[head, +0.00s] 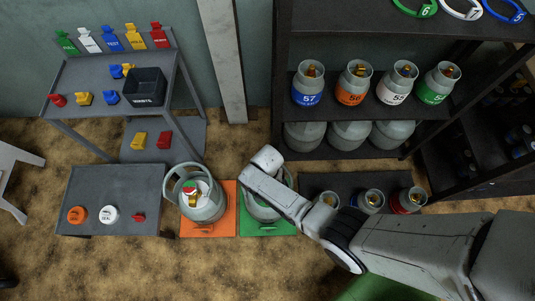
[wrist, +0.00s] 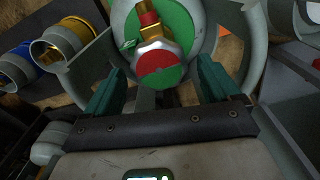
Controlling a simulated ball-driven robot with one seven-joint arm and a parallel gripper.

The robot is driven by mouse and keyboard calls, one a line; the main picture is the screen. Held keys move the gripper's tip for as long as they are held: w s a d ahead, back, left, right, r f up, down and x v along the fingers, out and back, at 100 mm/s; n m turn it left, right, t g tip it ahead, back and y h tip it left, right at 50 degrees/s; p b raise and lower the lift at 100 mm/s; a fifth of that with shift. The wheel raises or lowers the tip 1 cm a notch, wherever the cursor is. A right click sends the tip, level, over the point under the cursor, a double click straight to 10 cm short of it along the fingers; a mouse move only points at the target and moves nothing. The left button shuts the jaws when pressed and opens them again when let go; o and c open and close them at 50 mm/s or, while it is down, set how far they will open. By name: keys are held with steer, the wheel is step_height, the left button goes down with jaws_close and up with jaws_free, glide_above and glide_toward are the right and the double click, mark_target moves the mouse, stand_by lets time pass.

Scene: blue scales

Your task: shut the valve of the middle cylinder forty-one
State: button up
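A grey cylinder (head: 262,212) stands on the green mat (head: 268,230), partly hidden under my arm in the head view. In the wrist view a cylinder's guard ring (wrist: 251,45) surrounds a green disc, a brass valve (wrist: 160,46) and a round red-and-green knob (wrist: 160,68). My gripper (wrist: 160,88) is open, its two teal fingers apart on either side below the knob; I see no contact. The head view hides the fingers. Another grey cylinder (head: 207,212) with a brass valve stands on the orange mat (head: 222,230). I cannot read forty-one anywhere.
Several cylinders with coloured bands (head: 307,95) stand on the dark shelf (head: 345,110). More small cylinders (head: 408,200) are on a dark mat at right. A low grey table (head: 90,190) holds orange, white and red pieces. A grey rack (head: 85,65) holds tags and a black bin (head: 146,90).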

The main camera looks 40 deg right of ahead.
step_height(320, 180, up, 11)
steer(key=p, duration=0.4)
steer(key=shift+p, duration=0.35)
steer(key=shift+f, duration=0.1)
stand_by(0.3)
steer(key=s+d+r+n+p, duration=0.2)
steer(key=s+r, duration=0.3)
steer(key=r, duration=0.4)
steer(key=s+d+r+n+p, duration=0.2)
steer(key=s+r, duration=0.4)
steer(key=r, duration=0.3)
steer(key=s+d+r+n+t+p, duration=0.1)
steer(key=s+d+r+n+p, duration=0.2)
steer(key=s+r, duration=0.3)
step_height(320, 180, up, 4)
steer(key=shift+d+f+n, duration=0.1)
steer(key=shift+d+n, duration=0.1)
steer(key=shift+n, duration=0.5)
